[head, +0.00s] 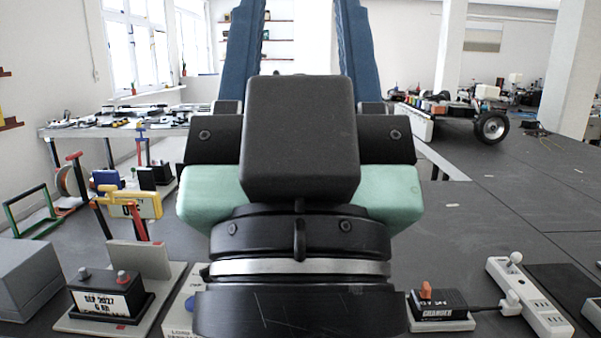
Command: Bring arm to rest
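My gripper (300,35) fills the middle of the head view, seen from behind, pointing away from me. Its two long blue fingers stand apart, with the far wall and shelves showing between them. I see nothing held between them; their tips run out of the top of the picture. The black wrist housing with pale green side parts and a silver ring sits below the fingers and hides the middle of the scene.
A dark grey surface spreads below. At front left are a labelled switch box (108,297), a grey box (28,277) and a yellow device (140,204). At front right are a black charger (440,304) and a white power strip (528,296). A wheeled chassis (458,112) stands back right. The right middle is mostly clear.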

